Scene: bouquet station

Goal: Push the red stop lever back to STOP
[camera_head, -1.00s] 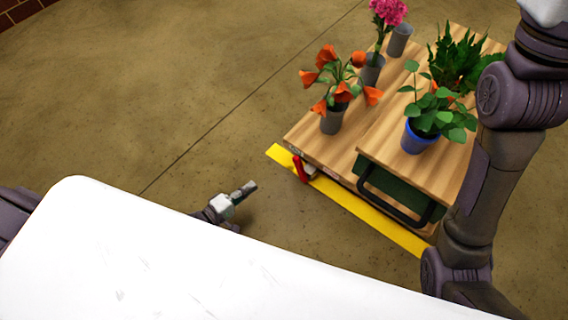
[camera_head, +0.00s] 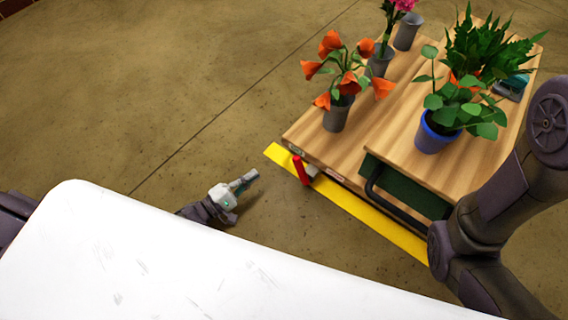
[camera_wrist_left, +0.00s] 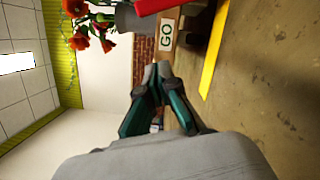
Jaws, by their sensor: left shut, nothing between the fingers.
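The red stop lever (camera_head: 301,170) is at the front left corner of the wooden bench (camera_head: 318,140), above the yellow strip. Its red part also shows at the top of the left wrist view (camera_wrist_left: 152,5), close to a GO label (camera_wrist_left: 166,36). My left gripper (camera_head: 252,176) is left of the lever in the head view, apart from it, pointing toward it. In the left wrist view the fingers (camera_wrist_left: 157,72) are together and empty, below the lever and label. My right gripper is out of view; only my right arm shows at the right.
A yellow strip (camera_head: 375,220) runs along the floor before the bench. A grey pot with orange flowers (camera_head: 336,114) stands near the lever's corner. The floor left of the bench is clear.

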